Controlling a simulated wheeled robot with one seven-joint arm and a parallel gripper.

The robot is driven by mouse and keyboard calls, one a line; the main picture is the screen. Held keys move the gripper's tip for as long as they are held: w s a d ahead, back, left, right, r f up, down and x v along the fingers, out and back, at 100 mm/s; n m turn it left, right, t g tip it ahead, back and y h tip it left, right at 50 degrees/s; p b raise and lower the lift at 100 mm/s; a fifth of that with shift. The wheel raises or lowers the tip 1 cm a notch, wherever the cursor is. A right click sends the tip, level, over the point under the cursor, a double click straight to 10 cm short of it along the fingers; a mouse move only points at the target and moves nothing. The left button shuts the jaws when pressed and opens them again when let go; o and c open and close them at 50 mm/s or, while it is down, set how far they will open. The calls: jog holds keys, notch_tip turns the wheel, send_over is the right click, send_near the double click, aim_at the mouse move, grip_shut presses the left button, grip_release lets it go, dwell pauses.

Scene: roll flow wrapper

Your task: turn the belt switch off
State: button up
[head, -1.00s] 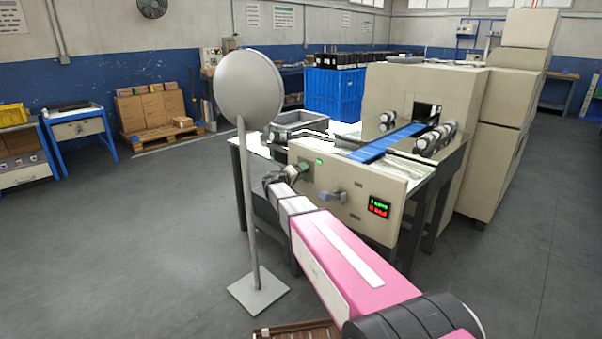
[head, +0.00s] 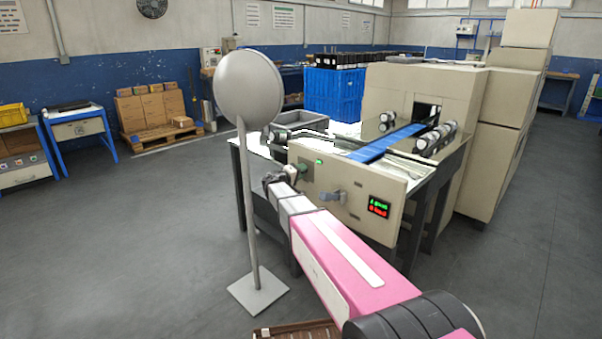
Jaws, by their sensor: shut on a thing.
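The wrapper's beige control panel (head: 358,216) faces me below the blue belt (head: 385,143). The belt switch (head: 301,170), a small rotary knob, sits at the panel's upper left, beside a lit green lamp (head: 319,162). My gripper (head: 289,174) is at the end of the pink arm and shut on this knob. The fingers and wrist hide part of it, so its exact angle is hard to read. A grey lever handle (head: 334,196) is further right on the panel and apart from my gripper.
A display (head: 378,207) with green and red text is at the panel's right. A round grey disc on a pole (head: 248,87) stands close left of my arm, its base (head: 258,294) on the floor. The floor at left is clear.

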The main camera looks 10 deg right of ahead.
jog(key=shift+f+n, duration=0.15)
jog(key=shift+n, duration=4.75)
jog(key=o, duration=0.9)
jog(key=shift+a, duration=0.1)
jog(key=v, duration=1)
jog(key=shift+s+a, duration=0.25)
